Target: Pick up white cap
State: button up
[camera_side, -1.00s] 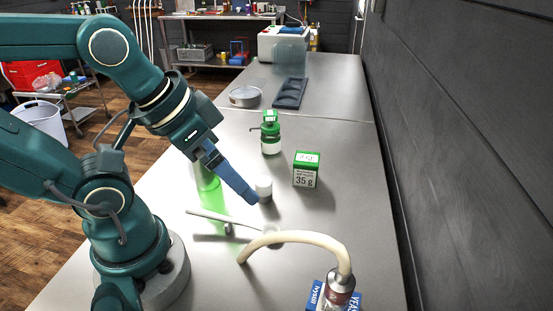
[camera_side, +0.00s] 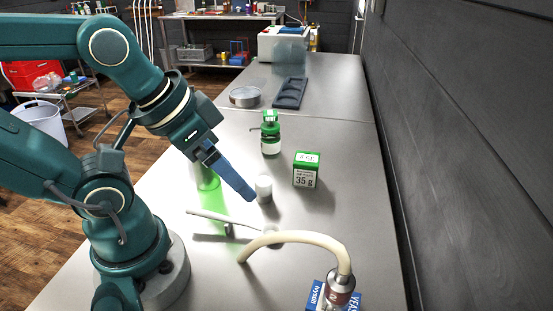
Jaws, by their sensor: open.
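The white cap (camera_side: 264,187) is a small white cylinder standing on the grey metal table, near the middle of the view. My gripper (camera_side: 249,196) has blue fingers and points down and to the right. Its tips are just left of the cap and look close to it; I cannot tell whether they touch it. The fingers overlap in this view, so the gap between them is hidden. The gripper is open and the cap is not held.
A green and white box (camera_side: 306,170) and a green-topped bottle (camera_side: 270,135) stand beyond the cap. A green glass bottle (camera_side: 206,176) is behind the gripper. The table (camera_side: 350,180) is clear at right.

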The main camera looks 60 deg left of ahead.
notch_tip(320, 180, up, 5)
jog(key=m+g+y, duration=0.2)
jog(key=m+y, duration=1.1)
jog(key=m, duration=0.9)
send_over(265, 189)
jog(key=shift+n, duration=0.3)
notch_tip(265, 189, down, 19)
jog(key=shift+r, duration=0.2)
jog(key=shift+w+a+f, duration=0.1)
jog(key=shift+a+f, duration=0.1)
jog(key=shift+f, duration=0.2)
jog(key=shift+x, duration=2.3)
jog(key=shift+w, duration=0.1)
